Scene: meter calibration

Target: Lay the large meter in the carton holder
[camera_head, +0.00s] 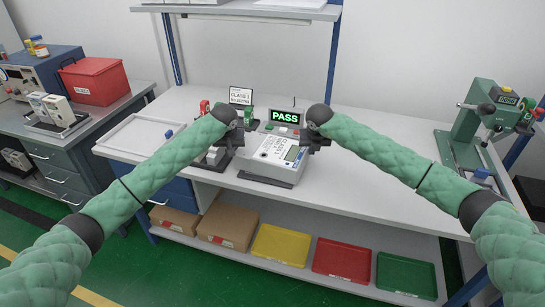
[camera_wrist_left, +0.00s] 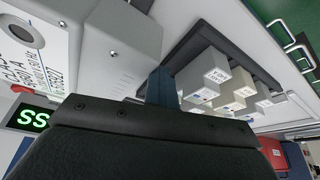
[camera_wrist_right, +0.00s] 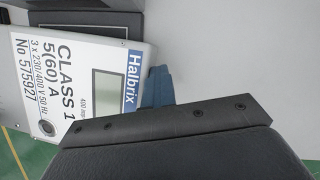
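The large meter (camera_head: 275,158) is a white box with a grey display, lying face up on the white bench between my two grippers. Its printed label and display fill the left of the right wrist view (camera_wrist_right: 80,75). My right gripper (camera_head: 317,141) is at its right side; a blue fingertip shows close to the meter's edge, contact unclear. My left gripper (camera_head: 238,134) is at its left side, near a dark rack of small meters (camera_wrist_left: 210,75). Neither view shows the finger gap clearly. I cannot tell which thing is the carton holder; cardboard boxes (camera_head: 228,225) stand on the lower shelf.
A green PASS display (camera_head: 285,117) stands behind the meter. A shallow white tray (camera_head: 143,134) lies at the bench's left. A green press (camera_head: 480,125) stands at the right. Yellow (camera_head: 281,245), red (camera_head: 342,259) and green trays (camera_head: 407,275) lie below. The bench's right middle is clear.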

